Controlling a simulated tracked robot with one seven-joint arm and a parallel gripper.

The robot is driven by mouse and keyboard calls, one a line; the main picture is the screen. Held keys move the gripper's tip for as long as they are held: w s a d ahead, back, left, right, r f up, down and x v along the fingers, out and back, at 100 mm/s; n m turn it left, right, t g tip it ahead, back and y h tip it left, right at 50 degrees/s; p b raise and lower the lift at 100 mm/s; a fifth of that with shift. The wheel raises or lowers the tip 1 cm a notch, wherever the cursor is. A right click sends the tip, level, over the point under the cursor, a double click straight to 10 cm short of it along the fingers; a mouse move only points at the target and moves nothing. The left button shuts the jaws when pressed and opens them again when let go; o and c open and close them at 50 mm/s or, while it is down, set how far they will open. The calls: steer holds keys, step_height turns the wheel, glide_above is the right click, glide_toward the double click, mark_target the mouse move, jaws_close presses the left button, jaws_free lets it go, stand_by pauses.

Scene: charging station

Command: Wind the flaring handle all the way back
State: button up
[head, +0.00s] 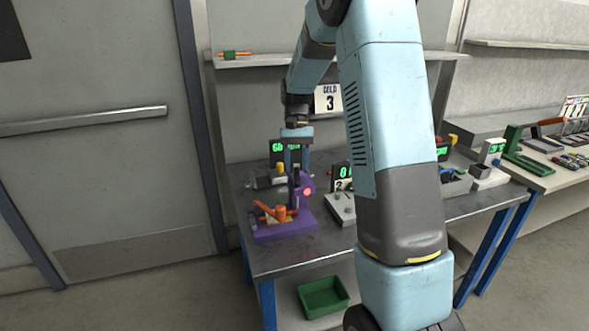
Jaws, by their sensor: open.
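A purple device (285,231) stands on the left part of the grey workbench, with an upright purple part and a round red-orange spot on it. An orange handle (265,209) lies slanted at the left of its base, beside an orange upright piece (281,212). I cannot tell for sure which orange part is the flaring handle. My gripper (295,176) points down above and behind the orange parts, close to the upright purple part. Its fingers are small and dark here and look open, with nothing seen between them. I cannot tell whether they touch the device.
A grey device with a yellow knob (280,168) stands behind the purple one. A light grey box (342,207) is to its right. My arm hides the bench's middle. A green bin (323,297) is on the lower shelf. A second bench (560,178) with tools stands right.

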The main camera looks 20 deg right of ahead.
steer(key=v, duration=1.2)
steer(key=shift+r, duration=0.15)
steer(key=t+h, duration=0.1)
steer(key=t, duration=0.3)
glide_toward(297, 173)
step_height(297, 173, down, 9)
steer(key=shift+a+r, duration=0.15)
stand_by(0.4)
steer(key=shift+c, duration=0.3)
jaws_close()
